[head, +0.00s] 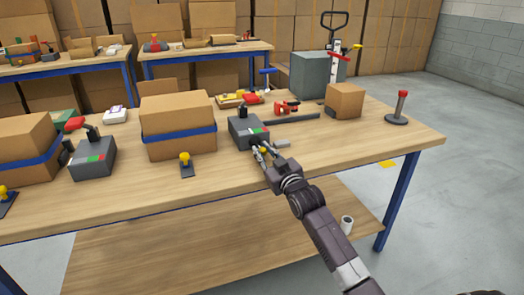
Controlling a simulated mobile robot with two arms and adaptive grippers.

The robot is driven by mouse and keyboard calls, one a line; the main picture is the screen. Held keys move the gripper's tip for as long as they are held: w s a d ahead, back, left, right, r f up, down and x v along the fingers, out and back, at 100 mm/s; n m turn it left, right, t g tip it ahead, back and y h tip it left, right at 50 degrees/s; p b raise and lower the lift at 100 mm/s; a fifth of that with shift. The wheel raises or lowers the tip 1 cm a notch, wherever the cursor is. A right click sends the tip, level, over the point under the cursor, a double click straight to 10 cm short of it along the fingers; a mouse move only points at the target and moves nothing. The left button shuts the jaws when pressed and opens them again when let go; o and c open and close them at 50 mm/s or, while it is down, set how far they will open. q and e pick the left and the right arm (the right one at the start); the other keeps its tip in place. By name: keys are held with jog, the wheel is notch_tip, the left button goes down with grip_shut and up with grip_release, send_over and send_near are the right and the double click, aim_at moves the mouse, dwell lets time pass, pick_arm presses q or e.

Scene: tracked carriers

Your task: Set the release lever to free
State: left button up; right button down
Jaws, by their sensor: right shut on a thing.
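A grey box (239,131) with a green and red label stands on the near table, right of a strapped carton. A black upright knob (241,108) shows at its back. My right gripper (264,150) is at the box's front, just below the label. It is shut on a small dark part there, which looks like the release lever; the fingers hide most of it, so its exact setting cannot be told. A light grey bar (283,143) lies just right of the fingertips. My left gripper is not in view.
A similar grey box (90,163) and strapped cartons (178,109) stand to the left. A yellow-knobbed piece (186,166) is near the front edge. A red clamp (286,107), a small carton (345,100) and a red-topped post (400,104) stand right. The table's front right is clear.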

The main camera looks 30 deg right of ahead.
jog(key=shift+d+r+n+y, duration=0.15)
jog(key=shift+n+y, duration=0.15)
jog(key=shift+d+n+y, duration=0.15)
jog(key=shift+n+y, duration=0.25)
jog(key=shift+y, duration=0.2)
jog(key=shift+d+y, duration=0.1)
jog(key=shift+y, duration=0.2)
jog(key=shift+d+n+y+b, duration=0.15)
jog(key=shift+n+y+b, duration=0.15)
jog(key=shift+y, duration=0.1)
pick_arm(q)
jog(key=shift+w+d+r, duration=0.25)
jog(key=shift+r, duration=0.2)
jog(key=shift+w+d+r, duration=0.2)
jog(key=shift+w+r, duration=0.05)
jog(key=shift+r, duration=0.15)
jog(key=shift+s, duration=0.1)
